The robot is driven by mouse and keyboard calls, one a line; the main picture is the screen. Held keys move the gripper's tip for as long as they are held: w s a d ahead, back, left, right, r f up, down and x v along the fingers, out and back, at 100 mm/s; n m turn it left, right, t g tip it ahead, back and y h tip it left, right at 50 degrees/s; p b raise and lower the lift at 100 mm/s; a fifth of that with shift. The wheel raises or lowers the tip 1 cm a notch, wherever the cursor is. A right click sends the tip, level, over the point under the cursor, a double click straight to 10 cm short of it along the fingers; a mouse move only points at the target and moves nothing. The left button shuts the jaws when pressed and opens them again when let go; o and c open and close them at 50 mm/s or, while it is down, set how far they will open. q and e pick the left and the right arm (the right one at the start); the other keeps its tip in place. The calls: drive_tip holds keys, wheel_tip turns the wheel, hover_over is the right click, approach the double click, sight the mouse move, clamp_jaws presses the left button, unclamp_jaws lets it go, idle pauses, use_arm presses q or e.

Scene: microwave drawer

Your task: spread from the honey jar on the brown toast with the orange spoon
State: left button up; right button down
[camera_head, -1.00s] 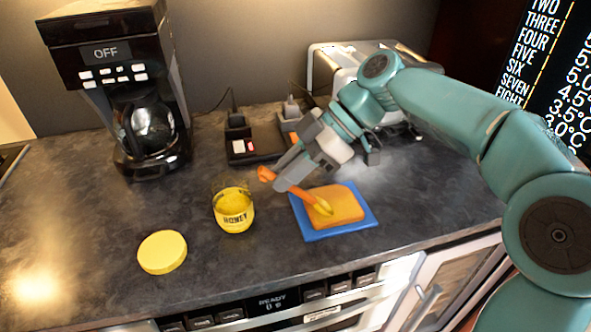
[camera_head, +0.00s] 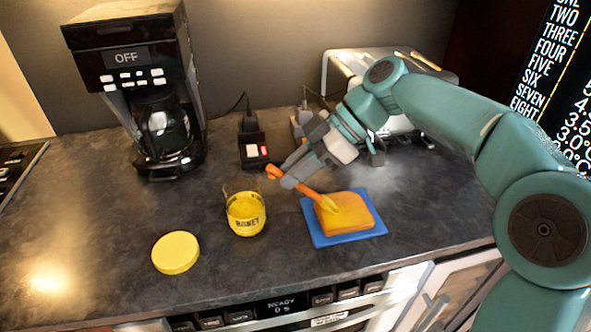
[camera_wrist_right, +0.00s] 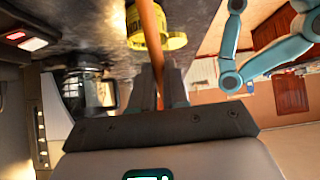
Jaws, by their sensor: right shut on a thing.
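My right gripper (camera_head: 291,176) is shut on the orange spoon (camera_head: 308,191), above and behind the toast. The spoon slants down to the right, and its yellow-coated end is at the top of the brown toast (camera_head: 358,217). In the right wrist view the spoon's handle (camera_wrist_right: 149,40) runs between the fingers. The toast lies on a blue square board (camera_head: 318,236), with yellow on its top near the spoon. The open honey jar (camera_head: 246,215) stands left of the board, with yellow inside. It also shows in the right wrist view (camera_wrist_right: 170,41). My left gripper is not in view.
A yellow round lid (camera_head: 175,252) lies at the front left. A black coffee maker (camera_head: 165,125) stands at the back left. A socket block (camera_head: 254,150) and a silver toaster (camera_head: 340,72) are behind the toast. The counter between coffee maker and lid is clear.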

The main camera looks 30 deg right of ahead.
drive_tip(key=shift+w, duration=0.1)
drive_tip(key=shift+w+d+f+p, duration=0.1)
drive_tip(key=shift+w+d+p, duration=0.1)
drive_tip(key=shift+w+p, duration=0.6)
drive_tip(key=shift+w+d, duration=0.1)
drive_tip(key=shift+w, duration=0.05)
drive_tip(key=d, duration=0.2)
drive_tip(key=shift+s+d, duration=0.3)
drive_tip(key=shift+d, duration=0.1)
idle(0.3)
